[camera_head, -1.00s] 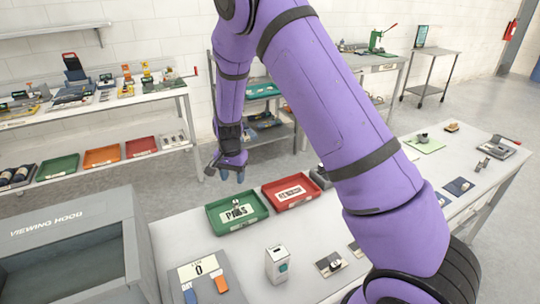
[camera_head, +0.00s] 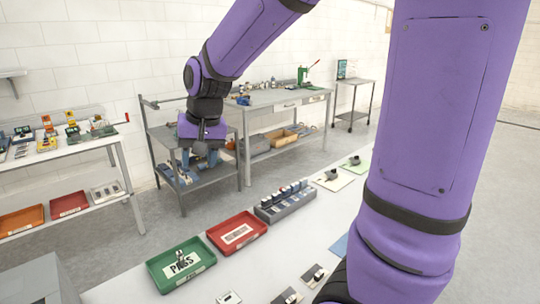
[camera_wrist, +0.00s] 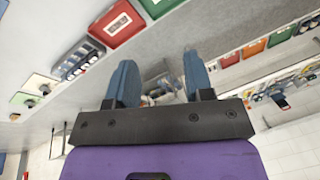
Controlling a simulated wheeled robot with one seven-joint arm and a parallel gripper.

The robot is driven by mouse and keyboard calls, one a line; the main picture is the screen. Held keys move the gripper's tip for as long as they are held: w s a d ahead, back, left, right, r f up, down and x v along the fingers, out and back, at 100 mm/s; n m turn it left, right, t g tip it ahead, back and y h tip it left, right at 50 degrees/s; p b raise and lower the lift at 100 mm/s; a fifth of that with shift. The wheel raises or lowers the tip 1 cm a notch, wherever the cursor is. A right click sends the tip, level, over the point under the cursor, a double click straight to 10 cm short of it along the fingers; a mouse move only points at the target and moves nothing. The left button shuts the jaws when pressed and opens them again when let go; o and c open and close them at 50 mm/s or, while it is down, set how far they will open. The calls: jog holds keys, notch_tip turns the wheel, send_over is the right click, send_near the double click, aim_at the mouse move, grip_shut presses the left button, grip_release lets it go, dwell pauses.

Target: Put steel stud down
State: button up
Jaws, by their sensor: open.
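The small steel stud (camera_head: 180,257) appears to stand in the green tray marked PASS (camera_head: 161,281), at the lower left of the head view. It is too small there to make out its exact shape. My gripper (camera_head: 199,160) is raised well away from the tray, in front of the grey shelf rack. Its two blue fingers are apart with nothing between them, as the wrist view (camera_wrist: 159,68) also shows. The green tray is cut off at the top edge of the wrist view (camera_wrist: 164,8), and the stud cannot be seen there.
A red tray (camera_head: 256,232) with a white label sits right beside the green one. A grey slotted rack (camera_head: 284,208) stands right of it. Small fixtures lie along the front bench. A grey shelf rack (camera_head: 160,145) and a workbench (camera_head: 270,98) stand behind, across open floor.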

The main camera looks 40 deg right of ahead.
jog(key=s+d+r+n+t, duration=0.1)
jog(key=s+r+n, duration=0.1)
jog(key=s, duration=0.8)
jog(key=s+d+r+n+t+h, duration=0.1)
jog(key=s+r, duration=0.3)
jog(key=s, duration=0.6)
jog(key=shift+s+d+r+n, duration=0.15)
jog(key=shift+d+n, duration=0.25)
jog(key=shift+n, duration=0.1)
